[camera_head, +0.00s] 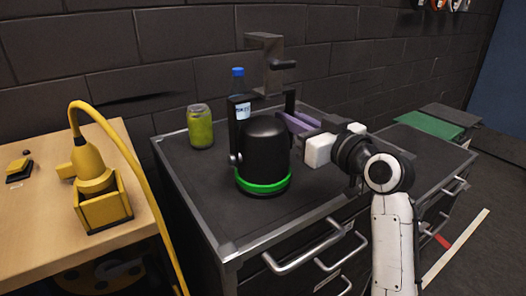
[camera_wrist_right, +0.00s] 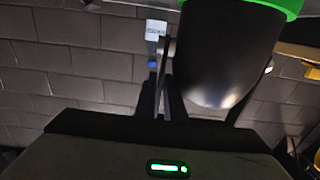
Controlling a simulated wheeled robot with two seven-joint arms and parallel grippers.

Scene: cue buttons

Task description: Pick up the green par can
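The green par can (camera_head: 263,150) is a black lamp with a bright green ring at its base and a black yoke and clamp above it. It stands upright on the dark cabinet top. In the right wrist view the par can (camera_wrist_right: 226,50) fills the upper right, upside down. My right gripper (camera_head: 298,122) comes from the right, at the can's right yoke arm. In the wrist view this thin arm (camera_wrist_right: 164,75) runs down between the dark fingers; whether they press on it is unclear. My left gripper is not in view.
A yellow-green jar (camera_head: 200,127) and a blue-capped bottle (camera_head: 238,82) stand behind the can on the cabinet (camera_head: 215,205). A wooden table (camera_head: 40,220) at left holds a yellow device (camera_head: 95,175) with a cable. A brick wall is close behind.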

